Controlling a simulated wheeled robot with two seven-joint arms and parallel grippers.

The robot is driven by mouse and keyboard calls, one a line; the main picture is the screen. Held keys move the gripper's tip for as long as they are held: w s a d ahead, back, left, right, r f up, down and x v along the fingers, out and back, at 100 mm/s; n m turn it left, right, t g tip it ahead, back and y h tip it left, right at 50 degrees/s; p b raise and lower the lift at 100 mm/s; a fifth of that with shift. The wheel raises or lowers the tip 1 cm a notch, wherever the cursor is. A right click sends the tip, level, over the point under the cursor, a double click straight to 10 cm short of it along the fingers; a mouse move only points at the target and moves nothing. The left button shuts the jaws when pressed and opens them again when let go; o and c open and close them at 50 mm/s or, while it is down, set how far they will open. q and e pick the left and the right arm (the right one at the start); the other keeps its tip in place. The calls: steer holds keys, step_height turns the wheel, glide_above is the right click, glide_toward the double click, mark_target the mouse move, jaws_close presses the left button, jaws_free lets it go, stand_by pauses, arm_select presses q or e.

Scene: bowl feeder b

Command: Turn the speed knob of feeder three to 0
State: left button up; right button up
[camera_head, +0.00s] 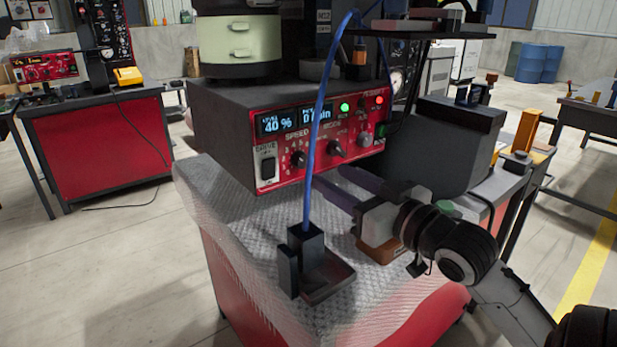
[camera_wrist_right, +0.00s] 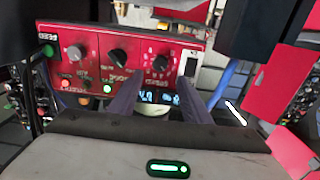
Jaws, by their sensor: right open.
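The feeder's red control panel (camera_head: 325,143) faces me on a dark box. A black knob (camera_head: 298,158) under the word SPEED sits at its lower left; in the upside-down right wrist view it is the rightmost knob (camera_wrist_right: 160,62). One display (camera_head: 279,123) reads 40 %; the other is partly hidden by a blue cable. My right gripper (camera_head: 328,175) is open and empty just below and in front of the panel. In the right wrist view its fingers (camera_wrist_right: 160,85) point at the panel, apart, on either side of the speed knob's line. Contact cannot be told. My left gripper is not in view.
Two more knobs (camera_head: 335,148) (camera_head: 364,139) sit to the right, a rocker switch (camera_head: 268,168) to the left. The blue cable (camera_head: 314,130) hangs before the panel into a dark holder (camera_head: 308,255). Another red-panelled unit (camera_head: 50,67) stands far left.

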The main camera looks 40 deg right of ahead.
mark_target(304, 161)
steer(key=w, duration=0.6)
steer(key=shift+w+d+p, duration=0.3)
steer(key=shift+d+p, duration=0.05)
steer(key=shift+d, duration=0.05)
steer(key=shift+w, duration=0.65)
steer(key=shift+c, duration=0.2)
steer(key=c, duration=1)
